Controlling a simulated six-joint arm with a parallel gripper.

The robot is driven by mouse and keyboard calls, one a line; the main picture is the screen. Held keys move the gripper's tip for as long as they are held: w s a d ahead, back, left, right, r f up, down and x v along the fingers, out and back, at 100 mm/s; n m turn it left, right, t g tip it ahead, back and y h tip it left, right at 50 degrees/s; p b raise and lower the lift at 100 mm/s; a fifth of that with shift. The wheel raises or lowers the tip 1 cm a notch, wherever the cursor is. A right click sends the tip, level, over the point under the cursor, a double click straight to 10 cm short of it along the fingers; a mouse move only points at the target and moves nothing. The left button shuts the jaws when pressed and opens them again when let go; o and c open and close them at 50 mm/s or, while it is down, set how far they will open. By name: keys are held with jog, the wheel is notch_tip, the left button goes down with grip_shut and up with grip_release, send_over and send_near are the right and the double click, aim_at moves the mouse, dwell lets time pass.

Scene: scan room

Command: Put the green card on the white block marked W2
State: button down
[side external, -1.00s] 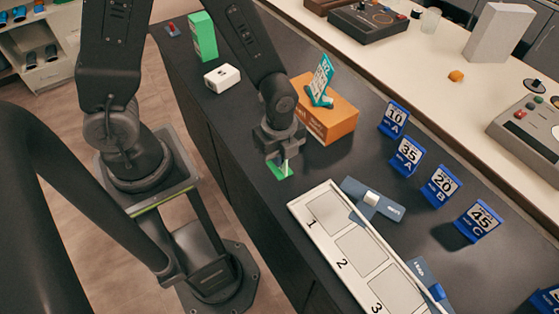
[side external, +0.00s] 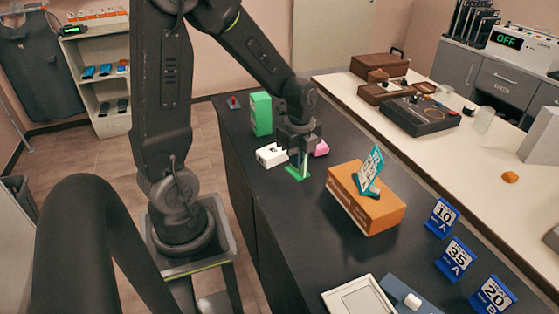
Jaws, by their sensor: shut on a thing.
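The green card (side external: 296,174) hangs low under my gripper (side external: 301,160), which is shut on it. I cannot tell whether the card touches the dark counter. A white block (side external: 270,155) sits on the counter just left of my gripper, apart from the card. A small dark mark shows on the block, but I cannot read it as W2. The jaws partly hide where they grip the card.
A green box (side external: 260,114) stands behind the white block, and a pink thing (side external: 321,148) is partly hidden behind my gripper. An orange box (side external: 367,203) with a teal sign (side external: 370,168) is to the right. Blue number signs (side external: 456,257) stand farther right.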

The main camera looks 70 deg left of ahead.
jog(key=w+a+n, duration=0.2)
jog(key=a+n, duration=0.1)
jog(key=a, duration=0.6)
jog(key=n, duration=0.3)
send_over(273, 150)
notch_tip(273, 150, down, 3)
jog(key=shift+f, duration=2.35)
jog(key=shift+f, duration=0.1)
jog(key=c, duration=1.3)
grip_release()
